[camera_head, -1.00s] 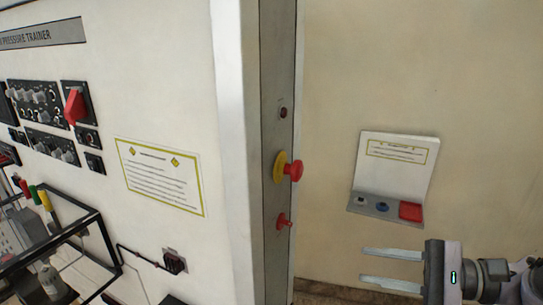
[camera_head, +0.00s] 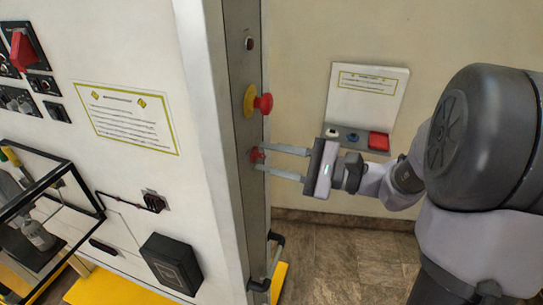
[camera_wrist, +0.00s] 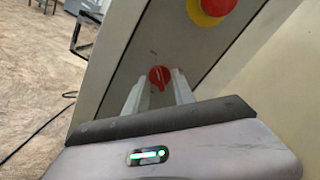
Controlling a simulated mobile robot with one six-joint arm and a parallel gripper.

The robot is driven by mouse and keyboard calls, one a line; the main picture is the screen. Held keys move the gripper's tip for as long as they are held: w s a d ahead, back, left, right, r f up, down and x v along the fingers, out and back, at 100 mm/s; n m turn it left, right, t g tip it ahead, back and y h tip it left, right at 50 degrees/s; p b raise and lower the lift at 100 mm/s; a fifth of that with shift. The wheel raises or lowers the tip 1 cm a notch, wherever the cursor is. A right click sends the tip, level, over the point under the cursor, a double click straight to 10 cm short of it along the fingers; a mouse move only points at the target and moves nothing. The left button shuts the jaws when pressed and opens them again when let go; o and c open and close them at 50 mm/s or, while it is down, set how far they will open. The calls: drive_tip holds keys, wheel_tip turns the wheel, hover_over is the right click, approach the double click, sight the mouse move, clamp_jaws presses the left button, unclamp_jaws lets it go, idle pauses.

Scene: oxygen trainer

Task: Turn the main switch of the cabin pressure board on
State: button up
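The main switch is a small red rotary knob (camera_head: 255,155) on the narrow grey side face of the cabin pressure board (camera_head: 236,190). It sits below the red and yellow emergency button (camera_head: 263,103). In the wrist view the red knob (camera_wrist: 160,77) shows its grip ridge near upright, with small markings beside it. My gripper (camera_head: 259,158) is open, its two fingers pointing at the side face. In the wrist view my gripper (camera_wrist: 157,82) has one fingertip on each side of the knob. I cannot tell whether either finger touches it.
A small dark round fitting (camera_head: 249,43) is above the emergency button. A sloped wall panel (camera_head: 365,100) with a red square button stands behind the gripper. A black box (camera_head: 171,264) is on the front face, and a black handle (camera_head: 270,262) is low on the side.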

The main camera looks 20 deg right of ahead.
clamp_jaws()
